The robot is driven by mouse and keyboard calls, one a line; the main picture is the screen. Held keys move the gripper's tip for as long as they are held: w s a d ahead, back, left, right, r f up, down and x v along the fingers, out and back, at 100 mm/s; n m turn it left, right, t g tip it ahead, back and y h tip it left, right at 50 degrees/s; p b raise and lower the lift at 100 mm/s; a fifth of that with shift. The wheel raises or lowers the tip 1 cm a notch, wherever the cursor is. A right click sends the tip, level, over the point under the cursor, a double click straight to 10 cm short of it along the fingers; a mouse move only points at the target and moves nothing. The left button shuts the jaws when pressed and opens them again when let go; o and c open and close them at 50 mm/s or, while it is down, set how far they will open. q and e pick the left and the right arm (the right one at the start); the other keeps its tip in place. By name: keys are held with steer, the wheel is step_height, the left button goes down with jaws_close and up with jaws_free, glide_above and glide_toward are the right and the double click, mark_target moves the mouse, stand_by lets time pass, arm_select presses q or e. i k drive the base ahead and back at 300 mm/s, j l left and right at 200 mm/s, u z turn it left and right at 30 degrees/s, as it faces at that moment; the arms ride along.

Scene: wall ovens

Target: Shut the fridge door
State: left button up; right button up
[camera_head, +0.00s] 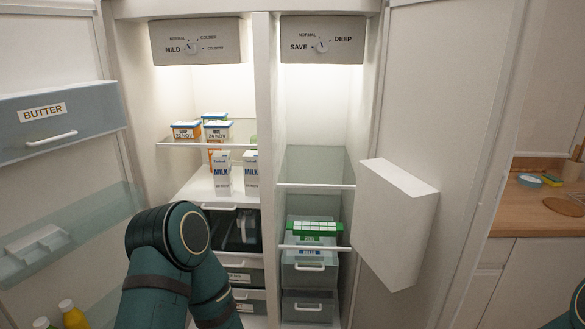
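The fridge (264,130) stands open in front of me, with two lit compartments side by side. Its left door (50,60) is swung wide open on the left and carries a butter compartment and clear shelves. Its right door (455,110) is swung open on the right, with a white box-shaped bin on its inner face. My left arm bends in front of the lower left compartment and hides part of its drawers. Only a small piece of my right arm shows at the lower right corner. Neither gripper shows, so I cannot tell their states.
Milk cartons (222,173) and labelled tubs (186,130) stand on the left compartment's shelves. A green-topped item (314,228) lies in the right compartment. Bottles (72,314) sit low in the left door. A wooden counter (540,205) with small items lies beyond the right door.

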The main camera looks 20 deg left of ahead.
mark_target(67, 208)
steer(key=k+j, duration=0.1)
steer(key=j, duration=0.3)
steer(key=k+j, duration=0.1)
steer(key=j, duration=0.35)
steer(key=k+j, duration=0.1)
steer(key=j, duration=0.3)
steer(key=j+z, duration=0.1)
steer(key=j, duration=0.3)
steer(key=k+j, duration=0.15)
steer(key=j, duration=0.25)
steer(key=k+j, duration=0.15)
steer(key=j, duration=0.3)
steer(key=k+j, duration=0.1)
steer(key=j, duration=0.3)
steer(key=j+z, duration=0.1)
steer(key=j, duration=0.4)
steer(key=k+j, duration=0.1)
steer(key=j, duration=0.35)
steer(key=z, duration=0.05)
